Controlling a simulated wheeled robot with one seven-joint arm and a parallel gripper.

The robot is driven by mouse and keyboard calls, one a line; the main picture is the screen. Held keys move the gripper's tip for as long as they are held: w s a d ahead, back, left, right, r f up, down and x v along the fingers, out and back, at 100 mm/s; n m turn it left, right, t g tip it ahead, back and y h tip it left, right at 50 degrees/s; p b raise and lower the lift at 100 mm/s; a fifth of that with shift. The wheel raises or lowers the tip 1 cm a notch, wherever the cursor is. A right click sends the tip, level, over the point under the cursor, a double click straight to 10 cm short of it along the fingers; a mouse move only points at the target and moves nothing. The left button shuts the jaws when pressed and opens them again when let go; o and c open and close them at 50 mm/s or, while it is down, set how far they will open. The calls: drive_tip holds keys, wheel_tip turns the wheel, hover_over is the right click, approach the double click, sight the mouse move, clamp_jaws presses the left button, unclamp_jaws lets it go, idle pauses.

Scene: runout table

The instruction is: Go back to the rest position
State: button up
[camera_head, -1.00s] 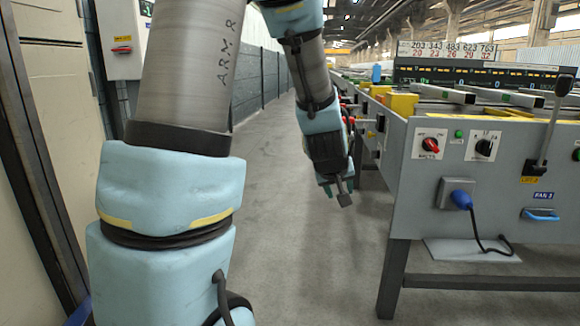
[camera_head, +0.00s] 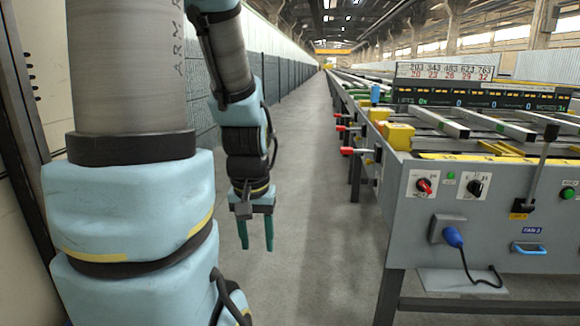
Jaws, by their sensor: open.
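My gripper (camera_head: 256,246) hangs at the end of my arm, left of the picture's middle, with its two green fingers pointing down. The fingers stand apart and nothing is between them. It is over the grey floor of the aisle, clear of the runout table (camera_head: 400,245) on the right. My blue and grey arm links fill the left side and hide part of the wall and floor there.
The table's end panel carries a red rotary switch (camera_head: 424,187), a black knob (camera_head: 477,187), a blue plug (camera_head: 453,236) with a cable, and a black lever (camera_head: 543,165). Red-tipped handles (camera_head: 348,151) stick out from its long side into the aisle. The aisle floor (camera_head: 310,220) is free.

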wheel_tip(320, 180, up, 24)
drive_tip(key=p, duration=2.1)
drive_tip(key=shift+f, duration=0.25)
